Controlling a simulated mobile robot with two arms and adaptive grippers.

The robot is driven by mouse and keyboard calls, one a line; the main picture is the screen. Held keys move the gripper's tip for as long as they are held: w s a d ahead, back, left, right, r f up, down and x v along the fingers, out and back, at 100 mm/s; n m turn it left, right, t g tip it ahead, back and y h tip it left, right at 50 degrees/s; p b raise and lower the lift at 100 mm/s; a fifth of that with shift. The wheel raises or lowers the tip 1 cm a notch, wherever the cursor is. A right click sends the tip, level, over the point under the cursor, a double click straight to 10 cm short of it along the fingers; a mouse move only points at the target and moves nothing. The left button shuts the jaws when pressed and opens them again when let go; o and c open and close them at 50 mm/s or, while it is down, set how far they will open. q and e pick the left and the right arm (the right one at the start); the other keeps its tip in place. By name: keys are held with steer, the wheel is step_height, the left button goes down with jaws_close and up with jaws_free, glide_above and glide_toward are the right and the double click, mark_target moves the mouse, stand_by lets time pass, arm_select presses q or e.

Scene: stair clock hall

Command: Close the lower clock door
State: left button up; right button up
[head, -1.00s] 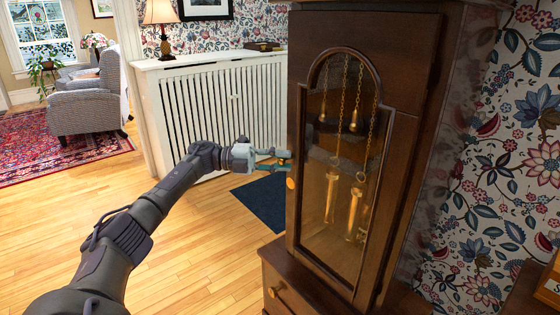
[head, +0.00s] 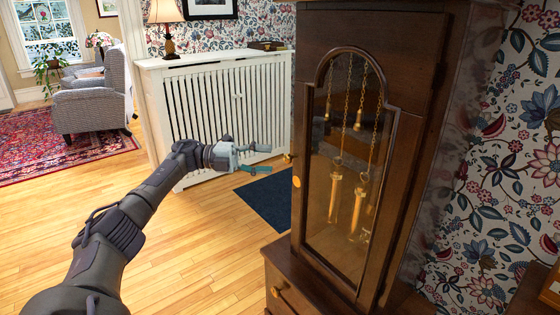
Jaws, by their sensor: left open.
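The lower clock door (head: 318,215) is a dark wood frame with an arched glass pane on the front of the tall clock (head: 420,50). Brass weights (head: 333,200) and chains show through the glass. The door looks flush with the case, though a small gap cannot be ruled out. A small brass knob (head: 288,157) sticks out at its left edge, with a round brass disc (head: 296,181) just below. My left gripper (head: 268,160) is open and empty, just left of the knob and apart from it. My right gripper is not in view.
A white slatted radiator cover (head: 215,110) with a lamp (head: 165,28) stands behind my left gripper. A dark blue mat (head: 275,200) lies on the floor left of the clock. A drawer with a knob (head: 275,292) is below the door. The wood floor at left is clear.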

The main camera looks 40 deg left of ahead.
arm_select(q)
steer(key=v, duration=0.6)
steer(key=shift+a, duration=0.15)
stand_by(0.3)
